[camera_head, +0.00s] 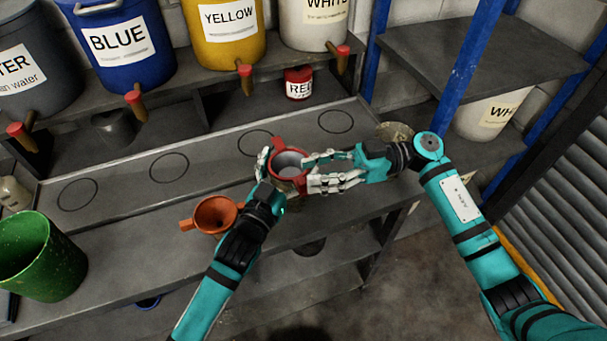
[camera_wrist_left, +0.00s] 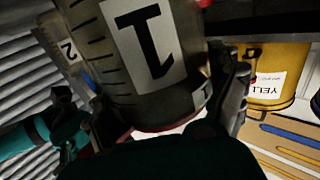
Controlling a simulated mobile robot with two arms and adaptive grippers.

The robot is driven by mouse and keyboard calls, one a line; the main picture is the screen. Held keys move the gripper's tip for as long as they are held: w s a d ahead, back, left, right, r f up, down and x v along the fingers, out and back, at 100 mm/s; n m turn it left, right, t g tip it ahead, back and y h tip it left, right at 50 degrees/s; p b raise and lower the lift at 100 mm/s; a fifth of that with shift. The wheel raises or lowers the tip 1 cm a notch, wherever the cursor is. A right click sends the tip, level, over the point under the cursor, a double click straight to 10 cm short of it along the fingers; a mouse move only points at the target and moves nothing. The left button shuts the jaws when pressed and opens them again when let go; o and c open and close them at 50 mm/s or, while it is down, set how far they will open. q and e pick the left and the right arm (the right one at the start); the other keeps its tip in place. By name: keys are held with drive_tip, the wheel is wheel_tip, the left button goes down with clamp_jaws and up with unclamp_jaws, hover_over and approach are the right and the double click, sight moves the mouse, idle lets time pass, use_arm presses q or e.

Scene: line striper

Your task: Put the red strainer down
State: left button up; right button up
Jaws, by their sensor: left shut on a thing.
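The red strainer (camera_head: 279,145), a red ring with stubby handles and a grey inside, sits at the mouth of a clear measuring cup. A bit of red also shows at the cup's rim in the left wrist view. My left gripper (camera_head: 264,168) is shut on this cup (camera_wrist_left: 190,105), which has a label "1" and scale marks. My right gripper (camera_head: 330,171) reaches in from the right with its fingers at the strainer's right side. Whether its fingers grip the strainer or the cup cannot be told.
An orange funnel (camera_head: 215,215) sits at the bench (camera_head: 120,225) edge, left of my left arm. A green bucket (camera_head: 40,257) stands at the far left. Several drawn circles on the bench are empty. A red can (camera_head: 299,83) and labelled paint barrels (camera_head: 122,42) stand behind.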

use_arm(q)
drive_tip(key=shift+d, duration=0.1)
use_arm(e)
drive_tip(key=w+d, duration=0.1)
drive_tip(key=d, duration=0.8)
drive_tip(key=shift+w, duration=0.2)
drive_tip(key=shift+d+r, duration=0.1)
use_arm(q)
drive_tip(key=o, duration=0.8)
drive_tip(key=shift+o, duration=0.2)
drive_tip(key=v, duration=1.2)
drive_tip(key=shift+s+f, duration=0.1)
use_arm(e)
drive_tip(key=shift+s, duration=0.1)
